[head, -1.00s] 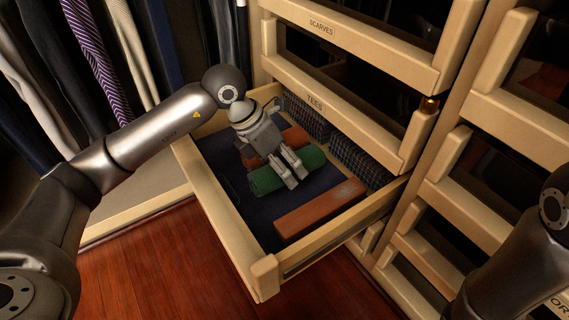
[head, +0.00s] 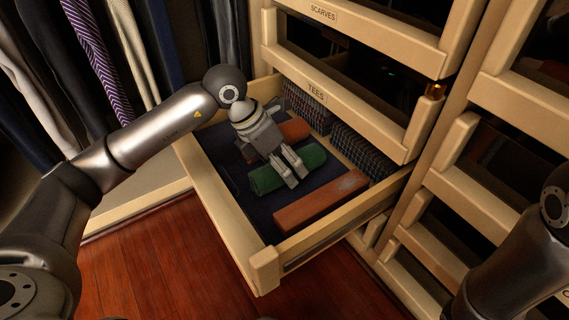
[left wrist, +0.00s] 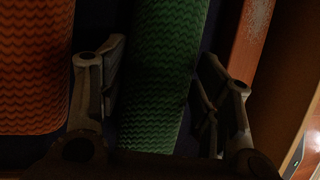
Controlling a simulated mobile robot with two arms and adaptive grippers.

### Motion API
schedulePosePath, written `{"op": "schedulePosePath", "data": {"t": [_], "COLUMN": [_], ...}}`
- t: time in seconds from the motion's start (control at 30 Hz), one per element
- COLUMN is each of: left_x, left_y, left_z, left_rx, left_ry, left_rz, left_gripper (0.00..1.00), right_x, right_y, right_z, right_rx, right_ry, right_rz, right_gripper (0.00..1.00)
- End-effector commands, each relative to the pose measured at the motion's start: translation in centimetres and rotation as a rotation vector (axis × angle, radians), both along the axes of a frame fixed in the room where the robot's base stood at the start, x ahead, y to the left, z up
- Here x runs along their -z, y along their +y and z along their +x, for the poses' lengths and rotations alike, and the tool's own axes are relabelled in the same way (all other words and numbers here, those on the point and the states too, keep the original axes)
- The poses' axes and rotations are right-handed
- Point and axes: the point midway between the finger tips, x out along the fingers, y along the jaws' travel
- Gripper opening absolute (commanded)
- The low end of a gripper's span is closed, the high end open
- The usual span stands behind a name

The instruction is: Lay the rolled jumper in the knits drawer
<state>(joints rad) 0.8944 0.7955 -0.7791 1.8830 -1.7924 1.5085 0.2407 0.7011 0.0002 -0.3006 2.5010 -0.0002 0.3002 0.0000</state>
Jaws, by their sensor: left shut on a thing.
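The green rolled jumper (head: 310,155) lies inside the open drawer (head: 220,218), on its dark bottom. My left gripper (head: 289,170) reaches down over the drawer and is shut on the green roll, one finger on each side. In the left wrist view the green zigzag-knit roll (left wrist: 160,75) runs between the two fingers (left wrist: 160,85). The gripper hides part of the roll. The open drawer's own label is not visible. My right arm shows at the right edge, but its gripper is out of view.
An orange roll (head: 293,130) lies behind the green one, and a reddish-brown block (head: 320,201) in front. Dark patterned folded items (head: 357,147) line the drawer's back. The TEES drawer (head: 345,108) sits above. Clothes (head: 95,60) hang at left.

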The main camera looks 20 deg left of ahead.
Motion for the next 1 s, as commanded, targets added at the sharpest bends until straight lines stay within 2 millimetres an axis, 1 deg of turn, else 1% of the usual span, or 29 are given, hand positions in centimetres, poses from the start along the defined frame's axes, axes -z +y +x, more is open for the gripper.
{"op": "schedulePosePath", "data": {"t": [0.07,0.1,0.3,0.57,0.7,0.77,0.87,1.0], "left_x": [0.2,0.2,0.2,0.2,-0.2,-0.8,-2.5,-5.2], "left_y": [0.0,0.0,0.0,0.0,0.3,0.6,1.3,2.6], "left_z": [0.0,0.0,0.0,0.0,0.0,-0.1,-0.4,-0.9], "left_rx": [0.0,0.0,0.0,-0.001,-0.002,-0.002,-0.002,-0.003], "left_ry": [0.0,-0.001,0.0,0.001,-0.001,-0.001,-0.004,-0.004], "left_rz": [0.0,-0.001,0.001,0.001,0.001,0.001,0.001,0.002], "left_gripper": [0.27,0.6,0.84,0.84,0.84,0.84,0.84,0.84], "right_x": [0.2,0.2,0.1,0.1,0.1,0.1,0.1,0.1], "right_y": [0.0,0.0,0.0,0.0,0.0,0.0,0.0,0.0], "right_z": [0.0,0.0,0.0,0.1,0.3,0.2,0.2,0.1], "right_rx": [0.0,0.0,0.0,0.0,0.002,0.001,0.001,0.0], "right_ry": [0.0,0.0,0.001,0.003,0.007,0.006,0.004,0.003], "right_rz": [0.0,0.0,0.0,0.0,0.001,0.001,0.001,0.0], "right_gripper": [0.4,0.4,0.4,0.4,0.4,0.4,0.4,0.4]}}
